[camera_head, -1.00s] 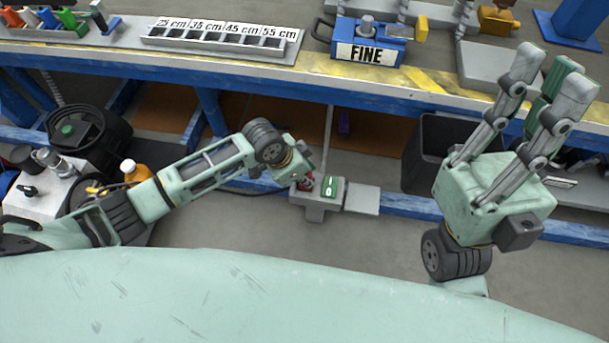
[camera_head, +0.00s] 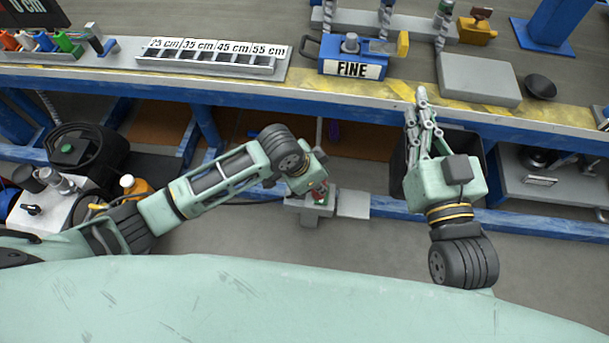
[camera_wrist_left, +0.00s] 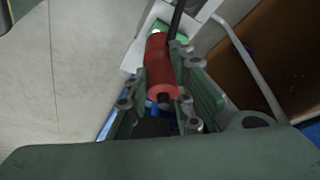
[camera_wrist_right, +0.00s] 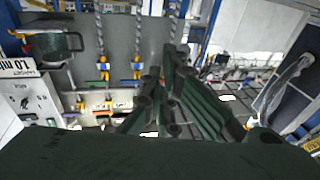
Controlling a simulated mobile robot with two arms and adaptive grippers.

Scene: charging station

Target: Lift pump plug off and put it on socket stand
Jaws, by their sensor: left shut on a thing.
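My left gripper (camera_head: 318,180) is shut on a red plug (camera_wrist_left: 160,68). In the left wrist view the plug lies between its fingers, with a dark cable beside it. In the head view the plug (camera_head: 320,190) is mostly hidden by the gripper, directly over a grey stand (camera_head: 307,205) below the bench. A green part of the stand (camera_wrist_left: 172,30) shows behind the plug in the left wrist view. I cannot tell whether plug and stand touch. My right gripper (camera_head: 420,105) points toward the bench, empty, its fingertips close together in the right wrist view (camera_wrist_right: 163,78).
A white and black machine (camera_head: 50,200) with an orange bottle stands at left. The bench (camera_head: 400,90) bears a blue FINE box (camera_head: 352,60) and a labelled length tray (camera_head: 215,60). A black bin (camera_head: 470,150) is behind my right gripper. The floor before the stand is clear.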

